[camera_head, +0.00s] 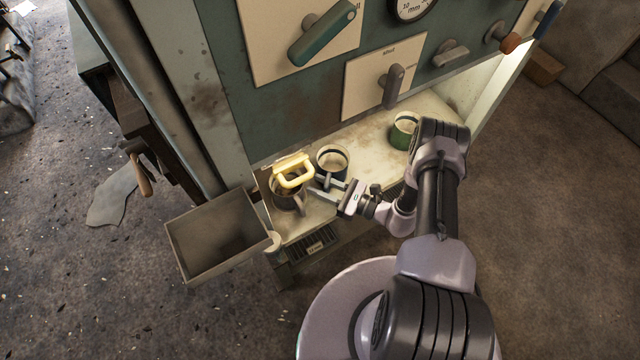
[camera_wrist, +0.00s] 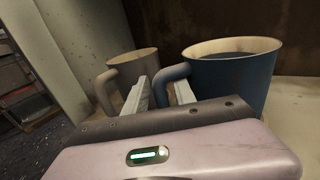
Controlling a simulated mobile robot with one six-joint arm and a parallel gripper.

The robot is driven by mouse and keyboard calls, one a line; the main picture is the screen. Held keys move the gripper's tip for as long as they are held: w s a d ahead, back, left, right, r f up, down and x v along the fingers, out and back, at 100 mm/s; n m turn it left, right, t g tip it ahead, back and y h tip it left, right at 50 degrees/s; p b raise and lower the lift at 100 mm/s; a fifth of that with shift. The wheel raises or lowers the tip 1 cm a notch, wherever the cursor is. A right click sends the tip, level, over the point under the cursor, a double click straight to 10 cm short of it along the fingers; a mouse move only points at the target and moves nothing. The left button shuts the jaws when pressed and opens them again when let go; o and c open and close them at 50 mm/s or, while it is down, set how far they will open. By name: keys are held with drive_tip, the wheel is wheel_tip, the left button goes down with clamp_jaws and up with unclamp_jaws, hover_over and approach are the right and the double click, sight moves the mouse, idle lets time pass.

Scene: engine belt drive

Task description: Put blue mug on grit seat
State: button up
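The blue mug (camera_head: 332,157) stands upright on the pale shelf, its handle toward my gripper. In the wrist view the blue mug (camera_wrist: 238,88) is at right, its handle reaching between my fingers. My gripper (camera_head: 325,189) is low over the shelf in front of the mug. In the wrist view my gripper (camera_wrist: 164,96) has its fingers apart, one on each side of the handle; firm contact is not visible. I cannot tell which spot is the grit seat.
A green mug (camera_head: 404,130) stands at the shelf's right. An open bin (camera_head: 190,262) is at left. A panel with levers (camera_head: 322,35) rises behind.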

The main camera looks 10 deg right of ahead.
drive_tip(key=shift+r, duration=0.1)
drive_tip(key=shift+s+d+r, duration=0.1)
drive_tip(key=shift+s+d, duration=0.05)
drive_tip(key=shift+d, duration=0.15)
drive_tip(key=p+v, duration=0.2)
drive_tip(key=v, duration=0.9)
drive_tip(key=shift+s+p, duration=0.2)
drive_tip(key=shift+p, duration=0.2)
drive_tip(key=shift+d, duration=0.15)
